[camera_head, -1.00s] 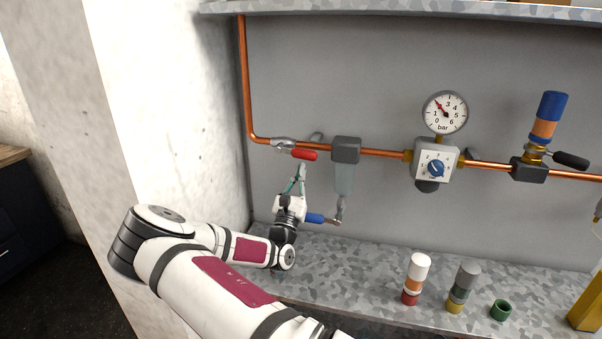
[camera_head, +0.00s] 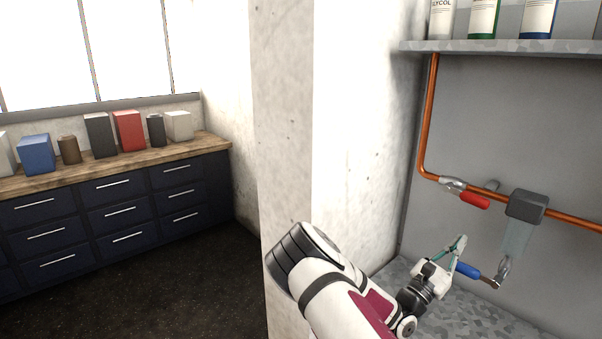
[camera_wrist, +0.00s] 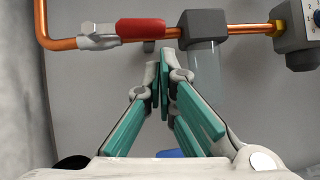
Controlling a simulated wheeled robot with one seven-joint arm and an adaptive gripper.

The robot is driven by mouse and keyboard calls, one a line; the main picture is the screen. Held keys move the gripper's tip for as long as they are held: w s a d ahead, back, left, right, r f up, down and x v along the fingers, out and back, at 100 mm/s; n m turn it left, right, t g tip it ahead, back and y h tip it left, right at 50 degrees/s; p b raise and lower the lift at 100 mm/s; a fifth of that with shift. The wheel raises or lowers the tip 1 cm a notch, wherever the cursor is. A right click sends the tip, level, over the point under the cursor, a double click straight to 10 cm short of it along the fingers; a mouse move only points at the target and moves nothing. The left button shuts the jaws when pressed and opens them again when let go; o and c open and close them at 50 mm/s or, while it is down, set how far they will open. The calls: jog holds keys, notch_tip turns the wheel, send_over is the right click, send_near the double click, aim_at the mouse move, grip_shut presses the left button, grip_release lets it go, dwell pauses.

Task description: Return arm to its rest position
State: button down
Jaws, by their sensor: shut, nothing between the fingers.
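My gripper (camera_head: 461,240) is in front of the grey back panel, below the copper pipe, with its fingers pointing up. In the wrist view its fingertips (camera_wrist: 160,70) meet and hold nothing. The fingertips are below and between the red valve handle (camera_head: 475,201) and the grey filter head (camera_head: 527,205). The red handle (camera_wrist: 140,28) and the filter's clear bowl (camera_wrist: 205,62) also show in the wrist view. My arm is bent and reaches in from the bottom of the head view. A blue-handled valve (camera_head: 467,271) is just right of my gripper.
A concrete pillar (camera_head: 281,120) stands close to the left of my arm. A shelf (camera_head: 500,46) with bottles is above the pipe (camera_head: 425,120). A speckled metal bench (camera_head: 470,322) lies below. Dark drawers (camera_head: 110,210) stand at the far left, with open floor before them.

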jog(key=s+r+m+g+y, duration=0.3)
jog(key=s+m+g+y, duration=0.1)
jog(key=s+m+g, duration=0.5)
jog(key=s+r+m+g+y, duration=0.2)
jog(key=s+m+g+y, duration=0.3)
jog(key=s+m+g, duration=0.5)
jog(key=s+a+r+m+t+y, duration=0.1)
jog(key=s+a+r+t+y, duration=0.2)
jog(key=a, duration=0.5)
jog(key=s+a+r+m+t+y, duration=0.1)
jog(key=s+a+r+t+y, duration=0.2)
jog(key=s+a+t+y, duration=0.2)
jog(key=s+a+r+m+t+y, duration=0.1)
jog(key=s+a+r+t+y, duration=0.3)
jog(key=a, duration=0.7)
jog(key=shift+s+t+y, duration=0.3)
jog(key=shift+s, duration=0.7)
jog(key=shift+a, duration=0.1)
